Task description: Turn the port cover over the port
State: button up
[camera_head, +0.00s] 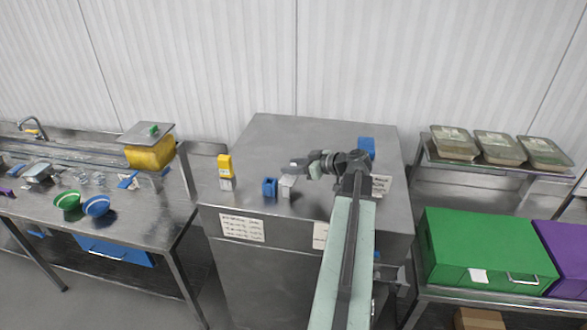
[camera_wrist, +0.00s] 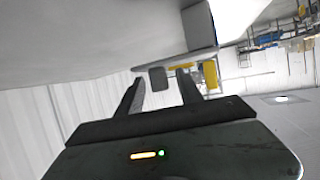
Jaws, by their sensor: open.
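My gripper (camera_head: 294,164) is over the top of the steel cabinet, pointing left. In the wrist view my gripper (camera_wrist: 160,77) is open, with its two dark fingers apart. A small dark grey block (camera_wrist: 157,79) shows between the fingertips, and I cannot tell whether it touches them or lies beyond them. It hangs below a pale grey surface and may be part of the port cover. Neither port nor port cover can be clearly made out in the head view. A small light grey block (camera_head: 287,186) stands just below my gripper there.
The steel cabinet (camera_head: 270,135) carries a blue piece (camera_head: 269,187), a yellow-topped block (camera_head: 225,166) and another blue block (camera_head: 366,146). A table with bowls (camera_head: 96,206) is at left. A rack with green (camera_head: 485,247) and purple boxes is at right. The cabinet's back left is clear.

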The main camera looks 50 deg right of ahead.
grip_shut()
dwell(1.4)
